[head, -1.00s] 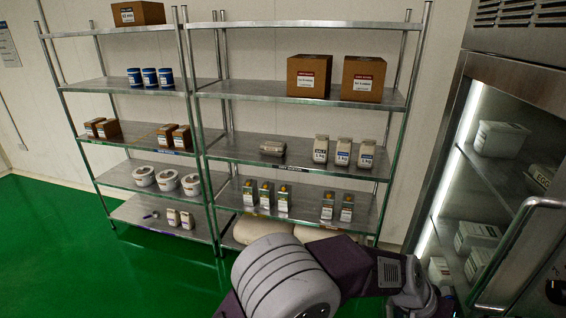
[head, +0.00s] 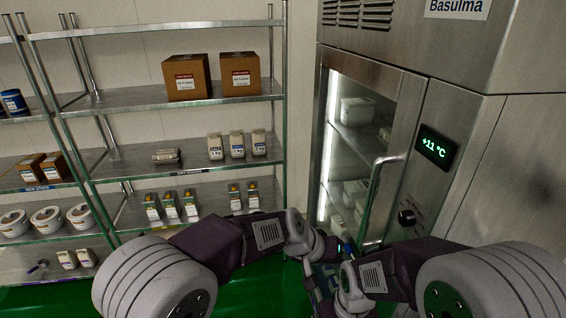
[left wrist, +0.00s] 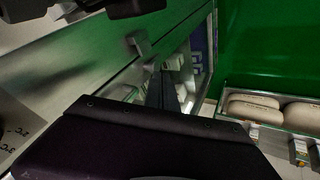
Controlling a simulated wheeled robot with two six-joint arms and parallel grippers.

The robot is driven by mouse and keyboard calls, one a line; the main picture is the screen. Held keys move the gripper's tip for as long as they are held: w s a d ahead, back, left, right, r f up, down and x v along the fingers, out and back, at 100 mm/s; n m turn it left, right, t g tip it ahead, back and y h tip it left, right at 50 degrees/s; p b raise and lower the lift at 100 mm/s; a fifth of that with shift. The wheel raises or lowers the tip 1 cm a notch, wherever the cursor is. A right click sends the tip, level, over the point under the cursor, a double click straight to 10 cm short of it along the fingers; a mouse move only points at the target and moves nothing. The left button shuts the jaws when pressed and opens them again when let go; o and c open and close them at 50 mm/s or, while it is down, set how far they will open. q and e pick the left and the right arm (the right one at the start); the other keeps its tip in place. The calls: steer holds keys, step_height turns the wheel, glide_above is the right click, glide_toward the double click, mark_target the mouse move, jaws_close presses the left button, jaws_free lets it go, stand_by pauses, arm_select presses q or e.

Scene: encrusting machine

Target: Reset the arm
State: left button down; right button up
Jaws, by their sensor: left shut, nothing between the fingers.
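My left arm comes in from the left in the head view and reaches to the middle. Its gripper (head: 338,246) is small and dark, in front of the lower part of the glass-door fridge (head: 388,165). It is shut with nothing held. My right arm (head: 400,268) comes in from the right and bends inward, its end close to the left one. The right gripper's fingers cannot be made out there. In the left wrist view, a dark purple part of my own arm fills the bottom.
A steel shelf rack (head: 130,98) stands at the left with cardboard boxes (head: 186,77), bags and tubs. The fridge handle (head: 374,190) sticks out ahead. Large pale sacks (left wrist: 250,107) show in the left wrist view. Green floor (left wrist: 265,45) is open beside them.

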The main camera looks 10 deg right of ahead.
arm_select(q)
steer(key=w+a+n+t+b, duration=0.25)
steer(key=w+a, duration=0.35)
steer(key=a, duration=0.4)
steer(key=s+a+f+n+y+b, duration=0.1)
steer(key=s+a+f+y, duration=0.15)
steer(key=a, duration=0.55)
steer(key=s+a+f+n+y+b, duration=0.1)
steer(key=a+f, duration=0.2)
steer(key=a, duration=0.5)
steer(key=s+a+f+g+y, duration=0.1)
steer(key=s+a+f+g, duration=0.1)
steer(key=s+a+f, duration=0.2)
steer(key=s+a+f+g+y+b, duration=0.1)
steer(key=s+a+f+g+y, duration=0.1)
steer(key=s+a+f, duration=0.3)
steer(key=s+a, duration=0.3)
steer(key=s, duration=0.3)
steer(key=shift+s+f, duration=0.15)
steer(key=shift+d, duration=0.15)
